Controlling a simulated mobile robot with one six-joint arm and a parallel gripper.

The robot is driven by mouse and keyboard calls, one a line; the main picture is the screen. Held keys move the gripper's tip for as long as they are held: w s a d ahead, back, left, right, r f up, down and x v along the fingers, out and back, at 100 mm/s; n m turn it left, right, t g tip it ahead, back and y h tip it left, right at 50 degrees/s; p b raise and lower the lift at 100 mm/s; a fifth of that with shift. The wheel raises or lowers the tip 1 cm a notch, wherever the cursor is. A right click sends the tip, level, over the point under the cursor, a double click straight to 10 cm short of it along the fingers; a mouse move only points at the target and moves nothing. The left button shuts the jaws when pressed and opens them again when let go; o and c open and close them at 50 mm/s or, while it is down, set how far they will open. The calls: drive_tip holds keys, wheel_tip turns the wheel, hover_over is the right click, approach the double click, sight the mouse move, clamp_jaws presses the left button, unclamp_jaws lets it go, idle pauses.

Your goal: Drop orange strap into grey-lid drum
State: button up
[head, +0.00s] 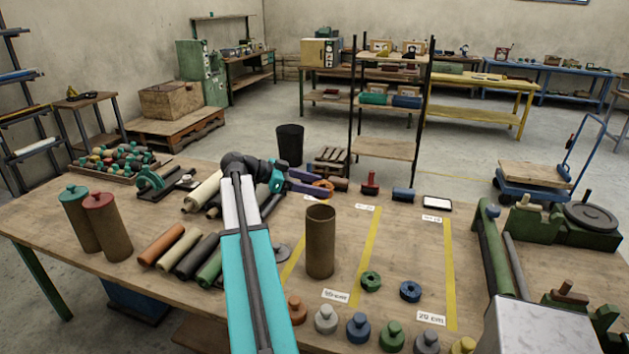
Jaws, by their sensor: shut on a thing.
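My gripper (312,184) reaches right from the end of my teal arm, its dark blue fingers shut on a small orange strap (326,183) coiled like a ring. It is held behind and above an open brown drum (320,244) that stands upright on the table. The strap is not over the drum's mouth in this view. A flat grey disc (284,251), perhaps the grey lid, lies left of the drum, partly hidden by my arm. Two other brown drums stand at the left, one with a teal lid (74,191) and one with a red lid (100,200).
Coloured rolls (163,245) lie left of my arm. Several knobbed pieces (358,326) line the front edge. A green roller device (488,235) stands at the right. Yellow strips mark the table.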

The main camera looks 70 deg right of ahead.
drive_tip(key=shift+f, duration=0.45)
drive_tip(key=o, duration=1.2)
drive_tip(key=shift+c, duration=0.2)
drive_tip(key=b+v, duration=0.4)
drive_tip(key=v, duration=0.9)
drive_tip(key=shift+w+a, duration=0.3)
